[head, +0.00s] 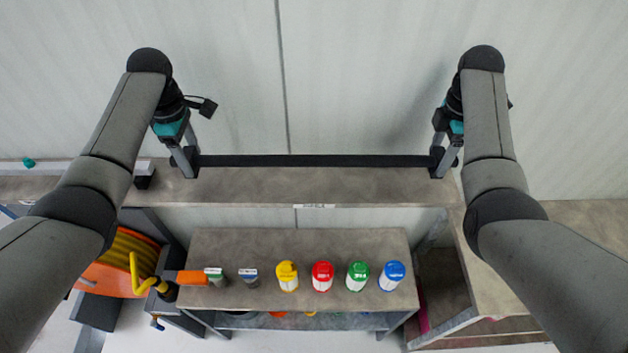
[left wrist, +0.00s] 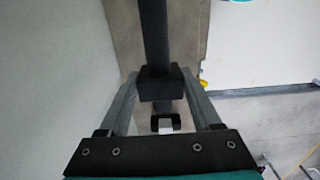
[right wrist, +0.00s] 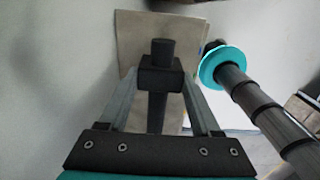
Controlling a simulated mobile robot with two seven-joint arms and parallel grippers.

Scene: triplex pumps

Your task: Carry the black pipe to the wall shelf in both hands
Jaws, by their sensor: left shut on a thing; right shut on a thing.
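The black pipe (head: 315,160) spans level between my two grippers in the head view, along the back edge of the grey-brown wall shelf (head: 310,187). I cannot tell whether it touches the shelf or hangs above it. My left gripper (head: 188,162) is shut on the pipe near its left end. In the left wrist view the pipe (left wrist: 154,30) runs up from between the fingers. My right gripper (head: 443,160) is shut on the pipe near its right end. In the right wrist view the pipe's end (right wrist: 162,48) sticks out past the fingers.
Below the shelf stands a bench (head: 300,243) with yellow (head: 287,275), red (head: 322,276), green (head: 358,275) and blue (head: 391,275) capped bottles. An orange hose reel (head: 120,262) is at left. A wooden-looking cabinet (head: 500,285) is at right. A pale wall (head: 350,70) closes the back.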

